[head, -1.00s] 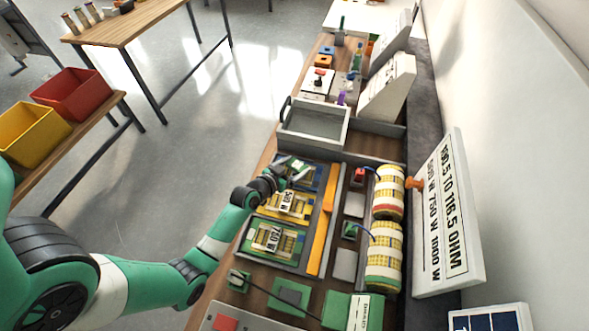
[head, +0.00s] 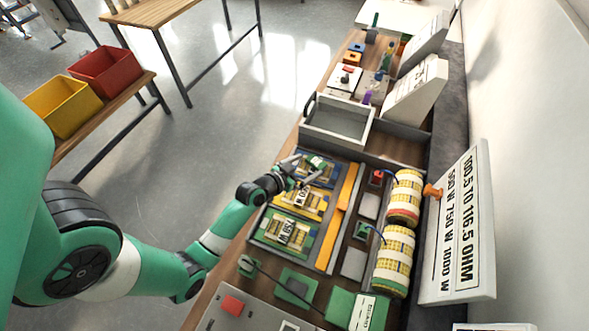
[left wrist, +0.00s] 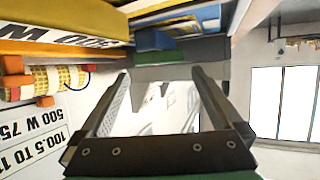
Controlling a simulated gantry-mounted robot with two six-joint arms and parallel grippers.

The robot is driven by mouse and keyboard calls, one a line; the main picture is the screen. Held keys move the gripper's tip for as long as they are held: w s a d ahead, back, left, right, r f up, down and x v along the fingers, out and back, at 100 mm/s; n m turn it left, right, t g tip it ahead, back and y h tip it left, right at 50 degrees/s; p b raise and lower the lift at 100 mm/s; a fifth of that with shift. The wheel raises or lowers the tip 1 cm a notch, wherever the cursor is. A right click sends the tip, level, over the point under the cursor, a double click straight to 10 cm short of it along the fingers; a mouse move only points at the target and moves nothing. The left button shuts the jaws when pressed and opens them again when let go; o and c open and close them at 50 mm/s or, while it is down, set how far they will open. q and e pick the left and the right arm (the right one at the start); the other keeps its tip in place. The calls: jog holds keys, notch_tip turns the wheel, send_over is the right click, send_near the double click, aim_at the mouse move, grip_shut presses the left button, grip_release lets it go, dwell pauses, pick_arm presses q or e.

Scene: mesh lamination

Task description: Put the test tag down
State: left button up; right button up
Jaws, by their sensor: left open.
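My left gripper (head: 298,172) is at the far end of the row of colored panels, over the edge of the blue panel (head: 328,180). In the left wrist view its two fingers (left wrist: 163,92) stand wide apart, with nothing seen held between them. A small green and pale piece (head: 318,162), which may be the test tag, lies by the fingertips at the blue panel. It is too small to identify surely or to tell whether it touches the fingers. The right gripper is out of view.
The yellow panel (head: 312,206) and green 750 W panel (head: 284,238) lie nearer in the same tray. An orange bar (head: 338,215) runs alongside. A grey open box (head: 338,122) stands beyond. Banded cylinders (head: 395,262) and a lettered sign (head: 462,235) stand at right.

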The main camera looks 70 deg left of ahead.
pick_arm(q)
jog(key=p+v, duration=0.1)
jog(key=v, duration=0.7)
